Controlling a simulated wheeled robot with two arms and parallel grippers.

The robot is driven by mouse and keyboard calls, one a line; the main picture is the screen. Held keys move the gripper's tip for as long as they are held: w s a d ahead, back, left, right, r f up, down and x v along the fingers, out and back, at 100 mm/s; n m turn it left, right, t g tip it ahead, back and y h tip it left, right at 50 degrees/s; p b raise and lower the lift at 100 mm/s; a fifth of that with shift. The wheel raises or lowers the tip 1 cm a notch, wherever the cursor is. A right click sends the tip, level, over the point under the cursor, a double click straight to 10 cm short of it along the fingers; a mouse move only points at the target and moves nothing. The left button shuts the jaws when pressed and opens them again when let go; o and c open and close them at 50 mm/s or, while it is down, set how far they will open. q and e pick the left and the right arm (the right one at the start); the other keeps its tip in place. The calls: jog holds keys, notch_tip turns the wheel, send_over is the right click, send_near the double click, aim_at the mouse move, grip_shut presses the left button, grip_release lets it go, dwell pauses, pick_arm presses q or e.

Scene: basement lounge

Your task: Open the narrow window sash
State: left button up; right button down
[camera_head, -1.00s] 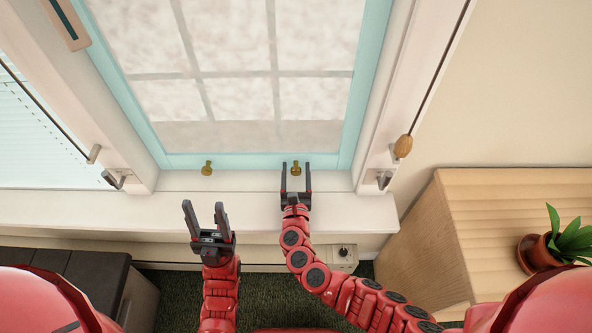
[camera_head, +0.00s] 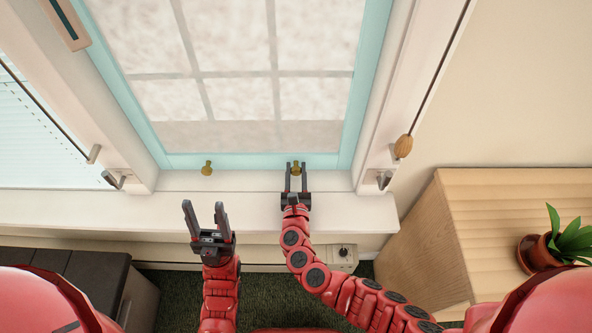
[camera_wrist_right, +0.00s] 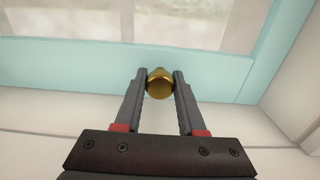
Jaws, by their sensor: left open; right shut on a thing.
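The narrow window sash (camera_head: 258,160) has a light blue frame around gridded panes, and its lower rail sits close along the white frame below. Two brass knobs show at its bottom edge, a left knob (camera_head: 207,168) and a right knob (camera_head: 296,167). My right gripper (camera_head: 296,170) is shut on the right knob. In the right wrist view the brass knob (camera_wrist_right: 159,84) sits between the fingertips, against the blue rail (camera_wrist_right: 210,70). My left gripper (camera_head: 205,212) is open and empty, below and in front of the sill, apart from the left knob.
The white sill (camera_head: 100,208) runs below the window. A wooden cabinet (camera_head: 435,240) with a potted plant (camera_head: 545,252) stands at the right. A cord with a wooden pull (camera_head: 403,147) hangs at the right. A dark-topped unit (camera_head: 95,275) is at the lower left.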

dwell(0.7)
notch_tip(320, 180, up, 22)
jog(key=p, duration=1.7)
jog(key=shift+f, duration=0.25)
jog(key=c, duration=0.5)
grip_release()
jog(key=shift+f, duration=0.1)
jog(key=shift+s, duration=0.1)
jog(key=s+b, duration=0.5)
jog(key=s, duration=1.2)
jog(key=shift+s, duration=0.15)
